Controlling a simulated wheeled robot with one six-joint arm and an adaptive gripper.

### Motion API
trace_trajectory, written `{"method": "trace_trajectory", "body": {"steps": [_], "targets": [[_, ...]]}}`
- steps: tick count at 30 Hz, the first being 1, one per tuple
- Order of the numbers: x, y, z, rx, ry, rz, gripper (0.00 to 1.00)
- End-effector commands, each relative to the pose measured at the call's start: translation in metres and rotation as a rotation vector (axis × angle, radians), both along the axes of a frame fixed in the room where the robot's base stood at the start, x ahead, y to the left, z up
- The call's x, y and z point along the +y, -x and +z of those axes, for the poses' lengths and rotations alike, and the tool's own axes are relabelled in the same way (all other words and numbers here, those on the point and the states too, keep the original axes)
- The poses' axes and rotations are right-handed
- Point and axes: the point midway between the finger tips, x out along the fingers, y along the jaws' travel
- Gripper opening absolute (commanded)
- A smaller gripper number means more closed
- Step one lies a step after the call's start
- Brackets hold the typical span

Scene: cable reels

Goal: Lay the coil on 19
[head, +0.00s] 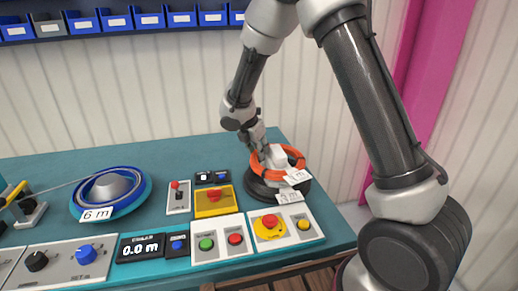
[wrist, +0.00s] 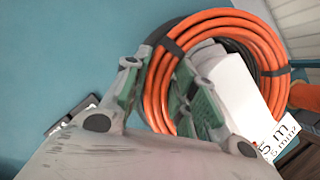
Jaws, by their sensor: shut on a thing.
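An orange coil (head: 262,172) with dark bands and a white tag (head: 298,177) is at the right end of the teal bench. It fills much of the wrist view (wrist: 228,23), where its tag (wrist: 276,140) reads about "5 m". My gripper (wrist: 158,66) is shut on the coil's left side, with a finger on each side of the strands. In the head view my gripper (head: 266,153) is at the coil's back left. A black coil (head: 256,188) lies beneath it, tagged about "3 m" (head: 290,197). Whether the two touch is unclear. No 19 is legible.
A white block (head: 279,155) shows inside the orange ring. Button boxes (head: 213,201) and a control panel (head: 218,243) stand left and in front. A blue reel (head: 112,186) tagged "6 m" is further left. Blue bins (head: 150,20) line the wall. Bare bench lies behind the boxes.

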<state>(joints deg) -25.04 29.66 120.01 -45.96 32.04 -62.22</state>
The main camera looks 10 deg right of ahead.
Motion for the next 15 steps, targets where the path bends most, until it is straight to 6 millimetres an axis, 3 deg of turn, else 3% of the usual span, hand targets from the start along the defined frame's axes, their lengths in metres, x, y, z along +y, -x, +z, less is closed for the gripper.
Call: {"method": "trace_trajectory", "body": {"steps": [1,6,7,9,11,15], "targets": [[-0.0013,0.0121,-0.0253,0.039,-0.006,-0.004,0.0],[-0.0012,0.0121,-0.0255,0.039,-0.006,-0.004,0.0],[-0.0012,0.0121,-0.0255,0.039,-0.006,-0.004,0.28],[-0.0013,0.0121,-0.0255,0.039,-0.006,-0.004,0.41],[-0.0013,0.012,-0.0255,0.039,-0.006,-0.004,0.52],[-0.0016,0.012,-0.0256,0.039,-0.006,-0.008,0.52]]}}
